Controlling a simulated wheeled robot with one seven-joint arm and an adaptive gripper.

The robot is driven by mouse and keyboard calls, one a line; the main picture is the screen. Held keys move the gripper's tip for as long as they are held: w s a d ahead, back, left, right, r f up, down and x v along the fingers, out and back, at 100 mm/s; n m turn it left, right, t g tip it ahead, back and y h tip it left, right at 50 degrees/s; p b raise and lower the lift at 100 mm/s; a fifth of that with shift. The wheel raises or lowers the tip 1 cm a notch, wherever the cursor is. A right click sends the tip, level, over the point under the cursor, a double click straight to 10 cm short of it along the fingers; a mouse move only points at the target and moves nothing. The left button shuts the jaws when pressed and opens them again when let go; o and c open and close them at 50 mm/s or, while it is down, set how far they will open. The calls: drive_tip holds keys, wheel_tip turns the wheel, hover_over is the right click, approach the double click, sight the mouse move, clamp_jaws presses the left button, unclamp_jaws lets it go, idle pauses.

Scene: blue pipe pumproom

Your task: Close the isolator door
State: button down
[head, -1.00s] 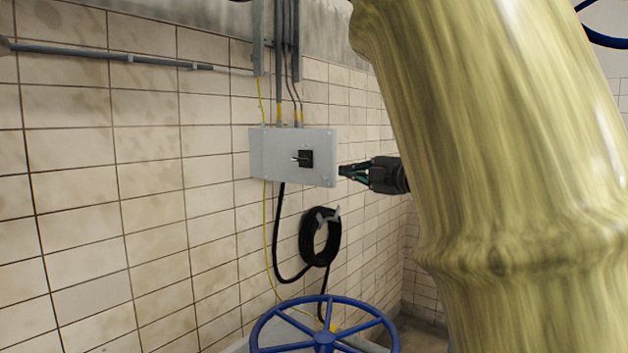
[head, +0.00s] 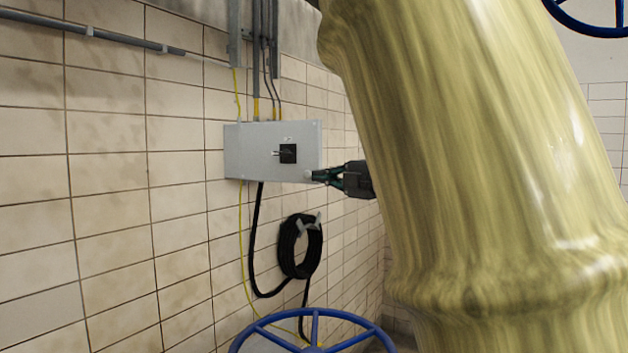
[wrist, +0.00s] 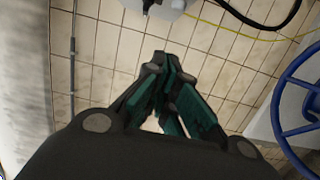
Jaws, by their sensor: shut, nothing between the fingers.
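The isolator is a light grey box (head: 250,152) on the tiled wall, with a black switch (head: 288,153) on its front. Its front face, the door, looks flat against the box, though I cannot tell whether a narrow gap is left. My gripper (head: 314,175) is shut and empty at the box's lower right corner; I cannot tell whether it touches. In the wrist view my gripper (wrist: 160,62) points toward the wall, and part of the grey box (wrist: 168,8) shows at the top edge.
A large yellowish pipe (head: 470,180) fills the right side of the head view, close to my arm. A blue handwheel (head: 315,330) stands below the box. A coiled black cable (head: 300,247) hangs on the wall. Conduits (head: 257,60) run up from the box.

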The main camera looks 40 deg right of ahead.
sight(306, 172)
drive_tip(key=shift+w+d+p, duration=0.2)
drive_tip(key=shift+w+p, duration=0.95)
drive_tip(key=shift+w, duration=0.7)
drive_tip(key=shift+w+d+p, duration=0.2)
drive_tip(key=shift+w+p, duration=0.95)
drive_tip(key=shift+w, duration=0.75)
drive_tip(key=shift+w+d+p, duration=0.2)
drive_tip(key=shift+w+p, duration=0.95)
drive_tip(key=shift+w, duration=0.7)
drive_tip(key=shift+d, duration=0.1)
drive_tip(key=shift+d, duration=0.1)
